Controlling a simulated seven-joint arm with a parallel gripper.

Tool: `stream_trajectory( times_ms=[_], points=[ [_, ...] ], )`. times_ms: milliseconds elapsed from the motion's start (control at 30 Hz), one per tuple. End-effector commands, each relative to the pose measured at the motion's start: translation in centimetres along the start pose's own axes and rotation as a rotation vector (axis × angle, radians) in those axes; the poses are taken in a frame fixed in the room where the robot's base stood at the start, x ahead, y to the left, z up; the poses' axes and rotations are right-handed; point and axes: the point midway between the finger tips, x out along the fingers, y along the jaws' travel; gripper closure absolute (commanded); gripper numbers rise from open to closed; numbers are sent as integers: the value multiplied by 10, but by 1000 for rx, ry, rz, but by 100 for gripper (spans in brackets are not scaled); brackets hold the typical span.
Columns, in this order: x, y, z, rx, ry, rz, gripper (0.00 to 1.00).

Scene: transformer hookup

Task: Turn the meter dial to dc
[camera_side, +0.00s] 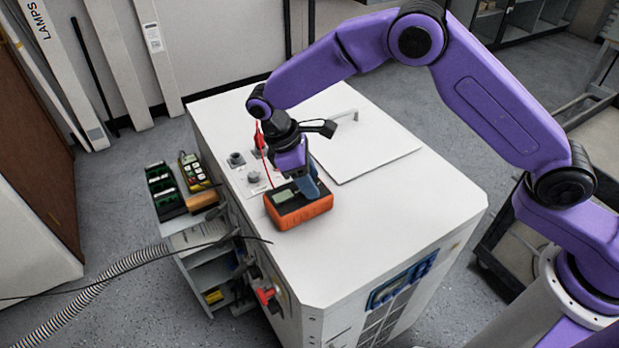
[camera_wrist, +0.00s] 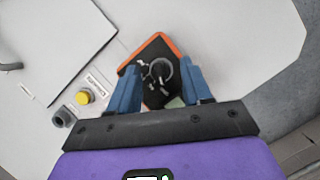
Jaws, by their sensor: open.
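The meter (camera_side: 301,216) is an orange box with a dark face and a pale display, lying on the white cabinet top. In the wrist view its orange edge (camera_wrist: 152,39) shows around the dark face. Its round dial (camera_wrist: 161,70) has a grey rim and a pale pointer bar. I cannot read the marks around it. My gripper (camera_side: 308,183) is over the meter, pointing down. In the wrist view the blue fingers of my gripper (camera_wrist: 161,68) are apart, one on each side of the dial, with gaps to it. The dial is hidden by the fingers in the side view.
The white cabinet top (camera_side: 390,210) is clear right of the meter. A raised lid panel with a handle (camera_side: 345,116) lies behind. Grey terminals (camera_side: 236,159) and a red lead (camera_side: 264,160) stand close by.

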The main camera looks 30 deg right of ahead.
Motion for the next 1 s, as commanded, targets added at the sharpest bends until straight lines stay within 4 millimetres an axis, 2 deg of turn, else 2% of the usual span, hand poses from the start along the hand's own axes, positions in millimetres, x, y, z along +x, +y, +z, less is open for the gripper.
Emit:
stream_trajectory(
  times_ms=[367, 500, 533, 1000],
  points=[
    [5, 0, 0, 0, 0, 0, 51],
    [5, 0, 0, 0, 0, 0, 97],
    [5, 0, 0, 0, 0, 0, 100],
    [5, 1, 0, 89, 1, -36, 100]
  ],
)
